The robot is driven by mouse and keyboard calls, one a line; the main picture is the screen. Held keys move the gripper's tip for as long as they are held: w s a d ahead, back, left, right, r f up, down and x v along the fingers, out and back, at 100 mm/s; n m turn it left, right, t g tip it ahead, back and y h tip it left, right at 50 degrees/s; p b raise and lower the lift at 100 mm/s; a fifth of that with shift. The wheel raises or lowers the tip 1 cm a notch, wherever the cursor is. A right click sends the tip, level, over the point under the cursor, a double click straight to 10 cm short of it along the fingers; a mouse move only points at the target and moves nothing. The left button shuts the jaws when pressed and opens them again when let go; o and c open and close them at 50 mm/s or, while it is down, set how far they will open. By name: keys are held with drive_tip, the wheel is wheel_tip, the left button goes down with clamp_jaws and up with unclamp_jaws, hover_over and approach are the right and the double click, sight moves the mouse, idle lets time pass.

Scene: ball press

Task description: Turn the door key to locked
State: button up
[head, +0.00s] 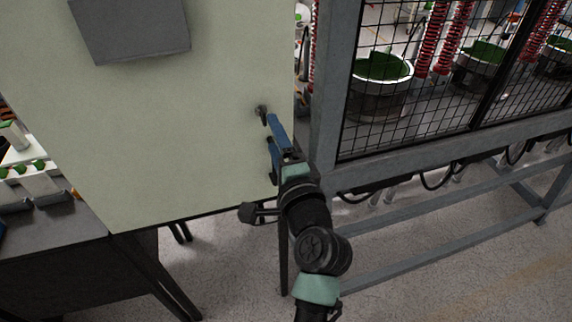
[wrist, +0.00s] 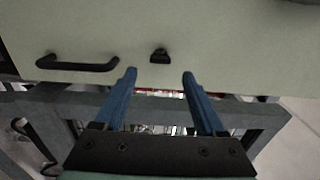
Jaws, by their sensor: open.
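The key (wrist: 160,55) is a small black piece on the pale green door panel (wrist: 225,35) in the wrist view. It stands just ahead of my gripper (wrist: 159,74), between the lines of its two blue fingers. The fingers are wide apart with nothing between them, and the key looks apart from them. In the head view my gripper (head: 271,130) is at the right edge of the door (head: 180,130). A small dark fitting by the upper fingertip there seems to be the key (head: 262,111). Whether the key is turned is too small to tell.
A black bar handle (wrist: 78,63) is on the door, left of the key in the wrist view. A grey plate (head: 130,30) sits higher on the door. A grey frame (head: 328,90) with wire mesh stands right of the door. A dark bench (head: 60,240) is at the left.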

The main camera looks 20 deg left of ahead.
drive_tip(key=b+v, duration=0.1)
drive_tip(key=v, duration=0.6)
idle(0.3)
drive_tip(key=d+r+n+t+h, duration=0.2)
drive_tip(key=d+r+n+t, duration=0.15)
drive_tip(key=r, duration=0.75)
drive_tip(key=d+r+n+t+h, duration=0.1)
drive_tip(key=d+r+n+t, duration=0.2)
drive_tip(key=r, duration=0.7)
drive_tip(key=s+d+r+n+t+h, duration=0.2)
drive_tip(key=s+r, duration=0.3)
drive_tip(key=r, duration=0.3)
drive_tip(key=s+d+r+n+t+h, duration=0.2)
drive_tip(key=s+r+n+t+h, duration=0.1)
drive_tip(key=r, duration=0.6)
drive_tip(key=s+t+h, duration=0.1)
drive_tip(key=s+h, duration=0.1)
drive_tip(key=s, duration=0.1)
drive_tip(key=shift+d+r, duration=0.3)
